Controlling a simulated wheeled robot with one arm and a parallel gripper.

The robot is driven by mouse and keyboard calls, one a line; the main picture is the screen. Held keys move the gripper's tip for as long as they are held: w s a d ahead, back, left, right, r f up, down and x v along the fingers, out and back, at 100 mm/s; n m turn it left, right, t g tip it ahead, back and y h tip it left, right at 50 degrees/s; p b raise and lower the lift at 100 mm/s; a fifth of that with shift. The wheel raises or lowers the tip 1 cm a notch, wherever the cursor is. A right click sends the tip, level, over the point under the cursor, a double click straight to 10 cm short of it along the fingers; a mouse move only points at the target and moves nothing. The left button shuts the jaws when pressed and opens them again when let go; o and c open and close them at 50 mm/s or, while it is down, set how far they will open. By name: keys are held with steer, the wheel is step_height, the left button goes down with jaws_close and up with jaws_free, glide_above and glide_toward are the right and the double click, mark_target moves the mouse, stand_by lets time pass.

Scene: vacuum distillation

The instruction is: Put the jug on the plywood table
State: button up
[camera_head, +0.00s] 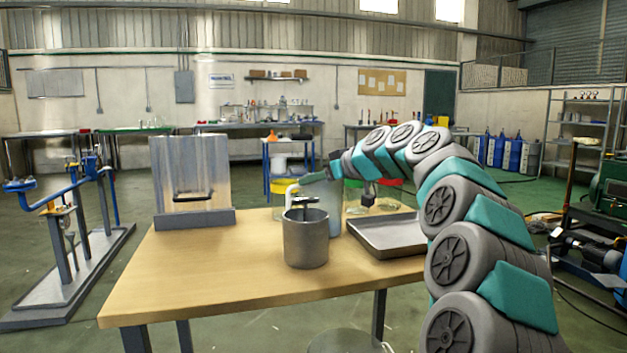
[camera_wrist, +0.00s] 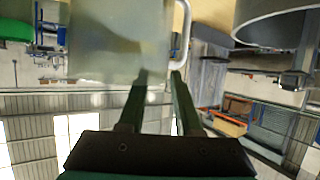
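The jug (camera_head: 334,215) is pale, translucent and upright at the table's far side, partly hidden behind a metal pot. Its white handle (camera_head: 290,196) points left. My gripper (camera_head: 309,179) reaches across the jug's upper part from the right. In the wrist view, which is upside down, the jug (camera_wrist: 120,40) is close before the fingers. My gripper (camera_wrist: 160,74) shows a gap between its fingertips, and the right fingertip is beside the handle's end (camera_wrist: 182,50). I cannot tell whether they touch. The plywood table (camera_head: 190,270) has a light wooden top. The jug's base is hidden.
The grey metal pot (camera_head: 306,243) stands in front of the jug; it also shows in the wrist view (camera_wrist: 275,25). A shallow metal tray (camera_head: 390,238) lies to the right. A metal panel with a handle (camera_head: 190,170) stands back left. The tabletop's front left is clear.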

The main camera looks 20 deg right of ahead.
steer(key=b+v, duration=0.1)
steer(key=v, duration=1.1)
steer(key=shift+s+r, duration=0.1)
